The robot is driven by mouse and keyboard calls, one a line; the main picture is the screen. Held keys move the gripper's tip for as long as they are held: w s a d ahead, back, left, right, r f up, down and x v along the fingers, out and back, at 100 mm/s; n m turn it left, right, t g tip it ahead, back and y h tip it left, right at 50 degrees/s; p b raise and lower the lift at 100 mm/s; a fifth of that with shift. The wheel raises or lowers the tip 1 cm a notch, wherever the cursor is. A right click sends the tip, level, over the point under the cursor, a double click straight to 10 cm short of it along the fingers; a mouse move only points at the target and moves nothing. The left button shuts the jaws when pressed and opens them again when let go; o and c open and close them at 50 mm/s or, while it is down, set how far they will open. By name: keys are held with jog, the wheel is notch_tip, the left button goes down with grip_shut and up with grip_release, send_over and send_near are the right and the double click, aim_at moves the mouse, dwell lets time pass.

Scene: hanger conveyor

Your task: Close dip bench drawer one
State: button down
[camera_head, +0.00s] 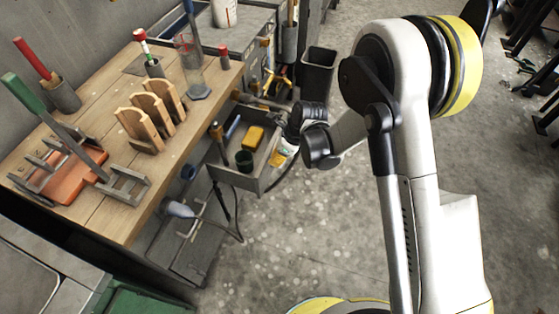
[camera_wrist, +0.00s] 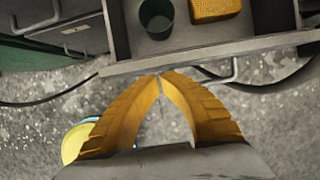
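The bench drawer (camera_head: 232,180) is a grey box pulled out from under the wooden bench top (camera_head: 100,206). It holds a dark green cup (camera_head: 244,161), a yellow block (camera_head: 253,137) and other small items. My gripper (camera_head: 281,154) is at the drawer's outer front side. In the wrist view, the yellow fingertips (camera_wrist: 161,75) meet just outside the drawer's front wall (camera_wrist: 210,54), with no object seen between them. A thin bar handle (camera_wrist: 234,71) shows beyond the right finger. I cannot tell whether the fingertips touch the front or handle.
A second open compartment (camera_head: 258,103) with tools lies behind the drawer. A dark bin (camera_head: 318,72) stands on the floor beyond. Wooden holders (camera_head: 150,114) and an orange fixture (camera_head: 62,172) sit on the bench. A cable hangs below. The concrete floor in front is clear.

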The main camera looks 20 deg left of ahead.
jog(key=w+a, duration=0.1)
jog(key=a, duration=1.3)
jog(key=shift+a, duration=0.2)
jog(key=shift+w, duration=0.1)
